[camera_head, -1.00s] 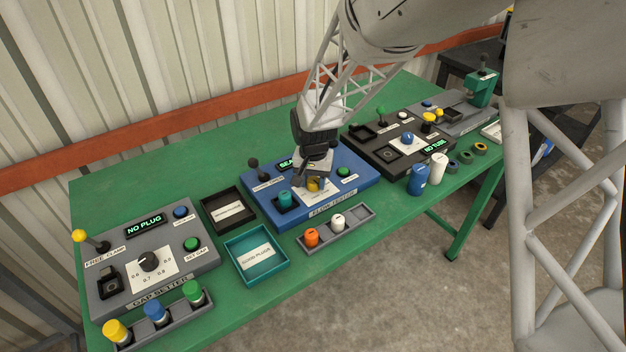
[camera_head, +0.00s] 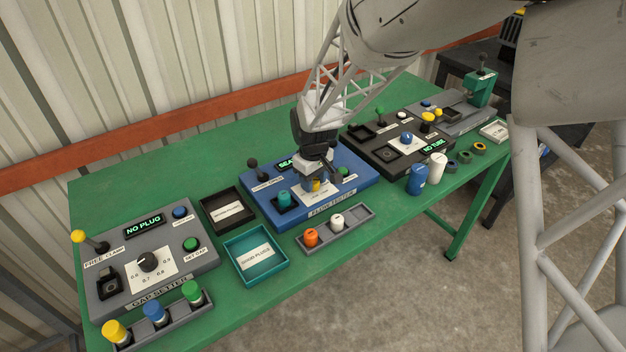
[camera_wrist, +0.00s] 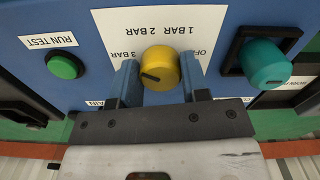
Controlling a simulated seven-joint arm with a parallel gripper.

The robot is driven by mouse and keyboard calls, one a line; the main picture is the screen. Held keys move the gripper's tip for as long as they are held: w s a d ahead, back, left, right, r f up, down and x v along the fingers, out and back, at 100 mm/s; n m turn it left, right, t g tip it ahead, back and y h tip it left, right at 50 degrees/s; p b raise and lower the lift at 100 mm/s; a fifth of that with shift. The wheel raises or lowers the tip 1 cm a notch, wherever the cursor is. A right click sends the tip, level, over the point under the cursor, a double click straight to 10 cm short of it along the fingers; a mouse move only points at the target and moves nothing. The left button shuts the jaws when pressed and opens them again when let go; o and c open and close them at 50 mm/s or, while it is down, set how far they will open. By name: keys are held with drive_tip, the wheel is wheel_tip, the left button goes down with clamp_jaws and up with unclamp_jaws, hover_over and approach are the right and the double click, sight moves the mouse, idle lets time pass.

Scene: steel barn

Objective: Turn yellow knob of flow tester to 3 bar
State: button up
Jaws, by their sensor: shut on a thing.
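The flow tester (camera_head: 262,203) is a blue box mid-table. Its yellow knob (camera_head: 315,186) is mostly hidden by my gripper (camera_head: 317,178) in the head view. In the wrist view the knob (camera_wrist: 160,62) sits between the two fingers of my gripper (camera_wrist: 158,78), which is shut on it. The white dial label (camera_wrist: 183,22) appears upside down, with 1 BAR and 2 BAR above the knob, 3 BAR at its left and OFF partly visible at its right. The knob's dark mark lies at its lower left, on the side of the 3 BAR print; exact alignment is unclear.
A teal plug (camera_wrist: 265,62) stands in a black socket beside the knob. A green RUN TEST button (camera_wrist: 64,66) is on the other side. In the head view a black lever (camera_head: 254,163) stands behind, and a grey rack (camera_head: 352,223) with orange and white plugs lies in front.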

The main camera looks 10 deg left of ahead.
sight(314, 180)
drive_tip(key=shift+n, duration=1.7)
drive_tip(key=o, duration=0.9)
drive_tip(key=shift+r, duration=0.1)
drive_tip(key=shift+r, duration=3.85)
drive_tip(key=shift+d, duration=0.1)
